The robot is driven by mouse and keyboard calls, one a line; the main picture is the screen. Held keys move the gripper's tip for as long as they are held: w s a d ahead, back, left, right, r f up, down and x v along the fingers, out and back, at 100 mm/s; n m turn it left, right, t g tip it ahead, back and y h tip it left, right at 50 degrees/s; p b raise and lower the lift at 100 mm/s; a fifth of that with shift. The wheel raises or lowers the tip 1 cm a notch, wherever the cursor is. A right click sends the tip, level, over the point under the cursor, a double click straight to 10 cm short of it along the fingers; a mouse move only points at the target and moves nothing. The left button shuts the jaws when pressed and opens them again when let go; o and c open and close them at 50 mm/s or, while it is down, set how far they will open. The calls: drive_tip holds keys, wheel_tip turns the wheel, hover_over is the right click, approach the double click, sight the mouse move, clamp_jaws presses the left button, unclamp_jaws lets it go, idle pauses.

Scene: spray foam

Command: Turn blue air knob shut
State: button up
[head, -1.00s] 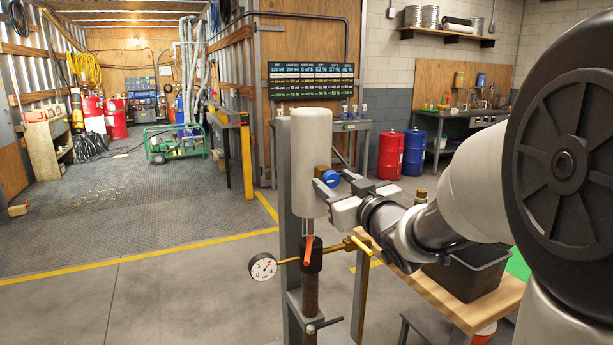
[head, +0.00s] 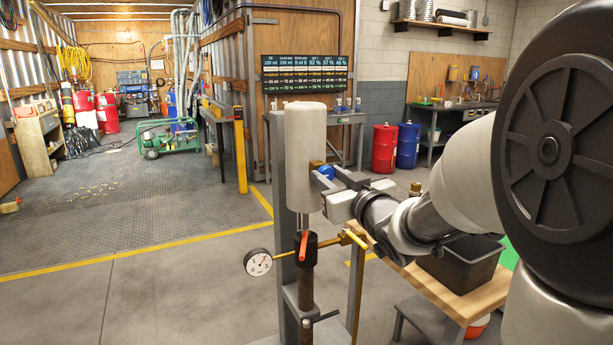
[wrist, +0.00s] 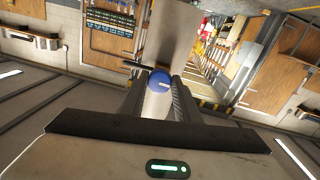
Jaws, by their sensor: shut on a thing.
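The blue air knob (head: 326,171) is on the right side of a pale grey upright cylinder (head: 305,150), partly covered by my gripper in the head view. My gripper (head: 323,180) reaches it from the right and is shut on the knob. In the wrist view the knob (wrist: 159,81) shows its round blue face with a pale line lying nearly level across it. The two dark fingers of my gripper (wrist: 159,90) are on either side of it.
Below the cylinder are a valve with an orange-red lever (head: 304,246) and a round gauge (head: 258,262). A grey post (head: 279,210) stands behind. At right, a wooden table (head: 405,265) carries a dark bin (head: 462,266). The floor at left is open.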

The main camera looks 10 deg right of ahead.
drive_tip(key=m+p, duration=0.3)
drive_tip(key=m, duration=0.1)
drive_tip(key=shift+r, duration=0.2)
drive_tip(key=m+p, duration=0.3)
drive_tip(key=m, duration=0.1)
drive_tip(key=shift+d+m+g, duration=0.1)
drive_tip(key=shift+m+g, duration=0.2)
drive_tip(key=shift+m, duration=0.1)
drive_tip(key=m+p, duration=0.4)
drive_tip(key=m, duration=0.1)
drive_tip(key=shift+y+p, duration=0.3)
drive_tip(key=shift+p, duration=0.05)
drive_tip(key=shift+f+m+p, duration=0.1)
drive_tip(key=shift+m+p, duration=1)
drive_tip(key=shift+m, duration=0.3)
drive_tip(key=o, duration=1)
drive_tip(key=shift+w, duration=0.1)
drive_tip(key=shift+o, duration=0.2)
